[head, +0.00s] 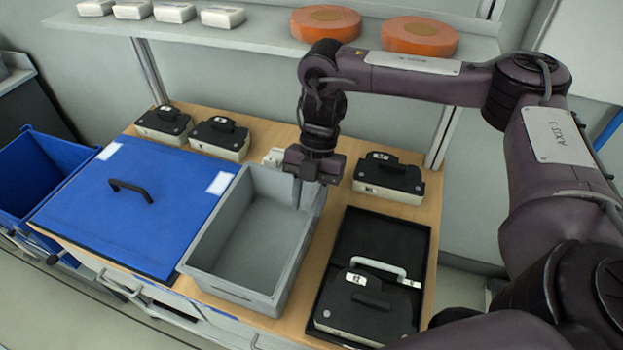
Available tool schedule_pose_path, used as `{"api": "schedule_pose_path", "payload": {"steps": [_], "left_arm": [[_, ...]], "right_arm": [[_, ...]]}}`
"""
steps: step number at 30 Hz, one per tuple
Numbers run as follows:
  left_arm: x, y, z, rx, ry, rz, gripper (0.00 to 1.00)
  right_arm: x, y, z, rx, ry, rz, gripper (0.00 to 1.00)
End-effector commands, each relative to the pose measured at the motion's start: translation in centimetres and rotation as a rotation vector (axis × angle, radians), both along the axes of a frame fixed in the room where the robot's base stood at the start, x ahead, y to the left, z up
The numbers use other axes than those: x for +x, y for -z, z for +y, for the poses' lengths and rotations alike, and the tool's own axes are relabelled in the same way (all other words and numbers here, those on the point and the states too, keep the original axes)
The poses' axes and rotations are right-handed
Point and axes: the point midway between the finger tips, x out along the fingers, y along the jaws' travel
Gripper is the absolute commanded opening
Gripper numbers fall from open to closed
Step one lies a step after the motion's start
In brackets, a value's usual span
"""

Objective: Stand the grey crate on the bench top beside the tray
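The grey crate (277,290) is upright and empty at the middle of the wooden bench top (312,312). It is between a blue lid-like panel and the black tray (347,232), with a narrow strip of wood between crate and tray. My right gripper (308,192) points down at the crate's far right corner. One finger shows against the inner side of the crate's wall; the other is hidden, so its grip on the wall is unclear. My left gripper is out of view.
The blue panel (150,215) with a black handle covers the left. A black-topped case (365,305) sits in the tray; another case (390,178) stands behind it. Two cases (217,138) stand at the back left. A shelf (240,38) with orange discs overhangs the rear.

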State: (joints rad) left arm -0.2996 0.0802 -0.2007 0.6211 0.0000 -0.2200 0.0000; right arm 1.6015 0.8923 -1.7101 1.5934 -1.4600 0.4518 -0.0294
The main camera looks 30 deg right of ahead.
Motion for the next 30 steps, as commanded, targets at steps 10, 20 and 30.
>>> {"api": "schedule_pose_path", "payload": {"steps": [10, 20, 30], "left_arm": [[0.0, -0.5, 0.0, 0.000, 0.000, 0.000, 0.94], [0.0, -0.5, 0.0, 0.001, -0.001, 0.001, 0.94], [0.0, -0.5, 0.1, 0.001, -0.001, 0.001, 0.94]], "right_arm": [[1.1, -3.6, -1.3, -0.001, 0.000, -0.001, 0.35], [1.2, -3.8, -1.4, 0.001, 0.000, 0.001, 0.35], [1.2, -3.8, -1.4, 0.000, 0.000, 0.000, 0.35]]}}
